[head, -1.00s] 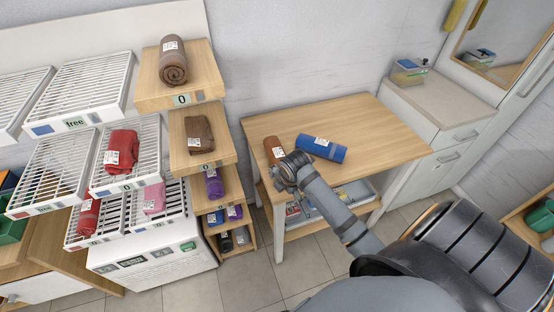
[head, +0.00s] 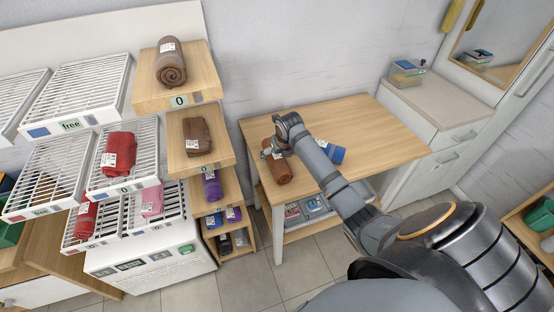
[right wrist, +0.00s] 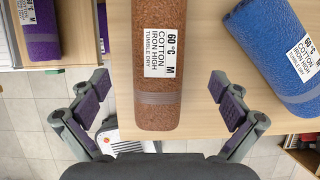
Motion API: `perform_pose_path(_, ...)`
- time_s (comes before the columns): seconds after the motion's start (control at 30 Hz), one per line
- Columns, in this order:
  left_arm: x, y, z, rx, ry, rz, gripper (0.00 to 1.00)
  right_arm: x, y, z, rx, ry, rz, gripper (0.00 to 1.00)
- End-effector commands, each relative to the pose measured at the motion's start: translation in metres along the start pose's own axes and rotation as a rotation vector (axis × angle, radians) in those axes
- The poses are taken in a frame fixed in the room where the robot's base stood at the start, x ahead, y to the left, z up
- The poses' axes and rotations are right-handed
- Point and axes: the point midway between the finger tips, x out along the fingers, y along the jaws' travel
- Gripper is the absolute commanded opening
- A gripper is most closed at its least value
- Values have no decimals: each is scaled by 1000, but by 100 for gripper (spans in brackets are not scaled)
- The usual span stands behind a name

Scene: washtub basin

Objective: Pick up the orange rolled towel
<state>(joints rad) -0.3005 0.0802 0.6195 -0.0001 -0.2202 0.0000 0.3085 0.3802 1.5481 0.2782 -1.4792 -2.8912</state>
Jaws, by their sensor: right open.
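The orange rolled towel (head: 278,168), brownish-orange with a white care label, lies on the wooden table (head: 375,120) near its left edge. My right gripper (head: 273,149) is over the table at the towel's far end in the head view, partly covering it. In the right wrist view the towel (right wrist: 157,85) runs lengthwise between the spread, open fingers of the gripper (right wrist: 165,98). Gaps show on both sides, and nothing is held. My left gripper is out of view.
A blue rolled towel (head: 331,151) lies just right of the orange one, partly behind my right arm. Stepped wooden shelves (head: 200,128) with brown and purple towels stand left of the table. White racks (head: 75,90) are further left. The table's right part is clear.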

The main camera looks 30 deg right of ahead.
Motion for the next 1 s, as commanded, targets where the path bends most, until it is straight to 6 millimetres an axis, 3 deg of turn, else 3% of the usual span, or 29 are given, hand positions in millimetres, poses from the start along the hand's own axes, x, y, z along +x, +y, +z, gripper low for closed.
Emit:
perform_pose_path(0.17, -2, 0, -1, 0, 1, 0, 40, 6, 0, 2, 1, -1, 1, 100)
perform_pose_path(0.5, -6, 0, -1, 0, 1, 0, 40, 52, 0, 10, 1, 0, 1, 100)
perform_pose_path(0.73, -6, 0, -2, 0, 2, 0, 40, 53, 0, 9, 0, -1, 0, 100)
perform_pose_path(1.0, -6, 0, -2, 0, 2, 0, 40, 53, 0, 9, 0, -1, 0, 63)
